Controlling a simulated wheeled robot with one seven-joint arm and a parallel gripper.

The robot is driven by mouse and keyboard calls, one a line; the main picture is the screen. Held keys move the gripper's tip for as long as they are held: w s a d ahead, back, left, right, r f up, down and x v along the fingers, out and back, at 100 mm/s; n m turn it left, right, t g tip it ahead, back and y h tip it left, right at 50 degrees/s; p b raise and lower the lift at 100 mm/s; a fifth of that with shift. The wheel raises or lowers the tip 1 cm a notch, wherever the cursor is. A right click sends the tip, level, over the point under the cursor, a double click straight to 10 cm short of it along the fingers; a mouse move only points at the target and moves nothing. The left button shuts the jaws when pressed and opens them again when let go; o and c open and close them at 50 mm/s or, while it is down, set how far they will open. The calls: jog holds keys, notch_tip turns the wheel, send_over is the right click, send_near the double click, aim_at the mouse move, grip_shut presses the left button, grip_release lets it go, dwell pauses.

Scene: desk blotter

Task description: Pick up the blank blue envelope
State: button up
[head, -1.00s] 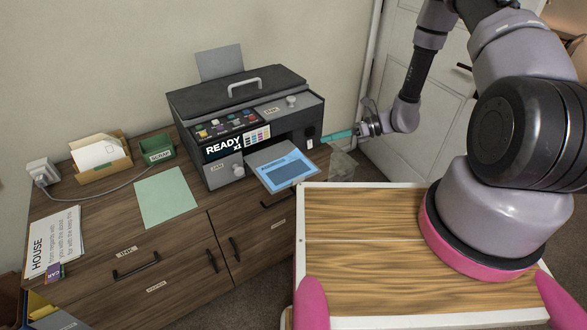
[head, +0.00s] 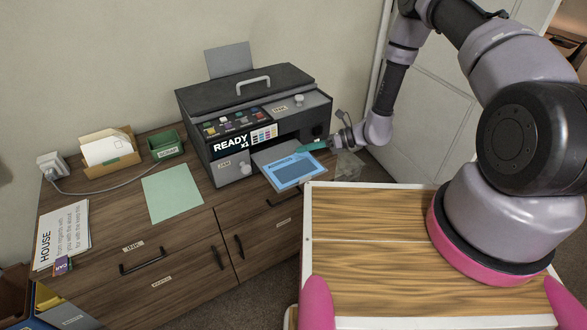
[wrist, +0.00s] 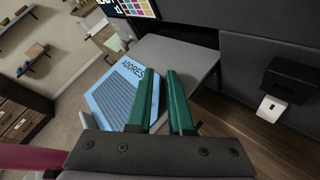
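A blue envelope (head: 293,170) lies on the grey output tray (head: 262,155) at the front of the printer, its near end past the tray's edge. It is not blank: it bears a darker panel and print starting "ADDRES", readable on the envelope in the wrist view (wrist: 112,88). No other blue envelope shows. My gripper (head: 306,147) has green fingers and is at the tray's right side, beside the envelope. In the wrist view my gripper (wrist: 163,72) is empty with a narrow gap between its fingers. The left finger overlaps the envelope's right edge in the picture; contact cannot be told.
The dark printer (head: 250,105) stands on a wooden cabinet (head: 110,225). A pale green sheet (head: 172,193), a tan holder (head: 112,168) with white envelopes, a green box (head: 165,147) and a printed "HOUSE" sheet (head: 62,232) lie to the left. A cable crosses behind.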

grip_shut()
jog(key=shift+r, duration=0.1)
